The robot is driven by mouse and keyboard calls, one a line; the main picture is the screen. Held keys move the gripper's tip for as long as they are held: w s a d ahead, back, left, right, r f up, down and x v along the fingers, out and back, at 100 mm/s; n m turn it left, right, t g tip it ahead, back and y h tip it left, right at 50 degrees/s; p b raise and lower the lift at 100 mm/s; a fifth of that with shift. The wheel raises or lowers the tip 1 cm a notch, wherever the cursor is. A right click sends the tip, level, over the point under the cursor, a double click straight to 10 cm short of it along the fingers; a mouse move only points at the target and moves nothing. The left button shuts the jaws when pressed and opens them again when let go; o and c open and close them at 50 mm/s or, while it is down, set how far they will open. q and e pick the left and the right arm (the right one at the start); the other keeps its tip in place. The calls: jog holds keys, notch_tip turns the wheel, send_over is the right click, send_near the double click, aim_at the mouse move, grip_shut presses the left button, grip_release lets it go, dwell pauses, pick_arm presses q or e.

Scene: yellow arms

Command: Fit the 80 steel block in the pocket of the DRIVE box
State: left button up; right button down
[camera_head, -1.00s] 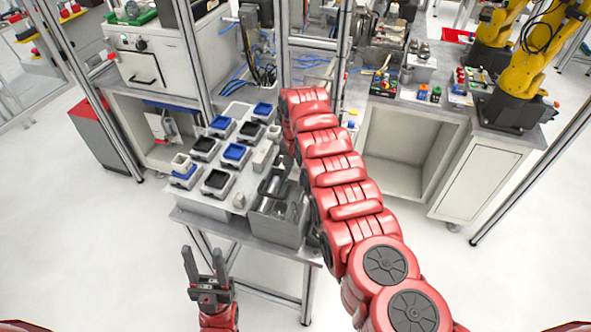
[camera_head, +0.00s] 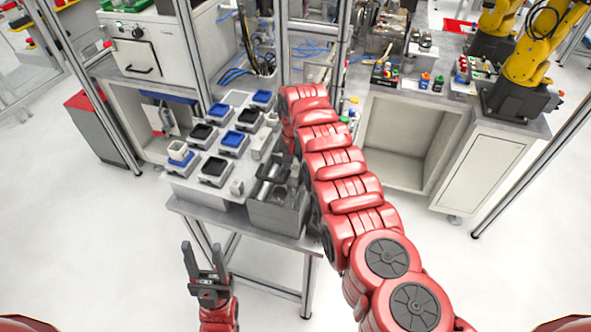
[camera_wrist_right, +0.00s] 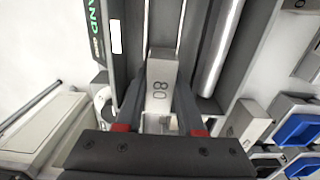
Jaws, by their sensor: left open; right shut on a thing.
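The steel block (camera_wrist_right: 161,68), marked 80, stands between the fingers of my right gripper (camera_wrist_right: 160,100) in the right wrist view. The gripper is shut on it. The block is over or in a dark grey box (camera_wrist_right: 130,45) with long slots; I cannot tell its depth. The box's green lettering shows only as "AND", so I cannot read DRIVE. A grey open box (camera_head: 278,218) is at the front right of the table in the head view. My right gripper is hidden there behind my red arm. My left gripper (camera_head: 203,262) is open and empty before the table.
Several small trays with blue or black inserts (camera_head: 232,140) stand on the table left of the grey box. A second marked block (camera_wrist_right: 246,122) is right of the held block. A bright metal rod (camera_wrist_right: 222,45) lies in the dark grey box. A light cabinet (camera_head: 410,150) stands behind.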

jog(key=shift+f+b, duration=0.35)
jog(key=shift+f, duration=0.1)
dwell(1.1)
jog(key=shift+c, duration=2.2)
grip_release()
jog(key=shift+r, duration=0.15)
jog(key=shift+s+r+p, duration=0.1)
jog(key=shift+r+p, duration=0.9)
jog(key=shift+r, duration=0.05)
jog(key=shift+r+p, duration=0.6)
jog(key=shift+r, duration=1.75)
jog(key=shift+p, duration=0.3)
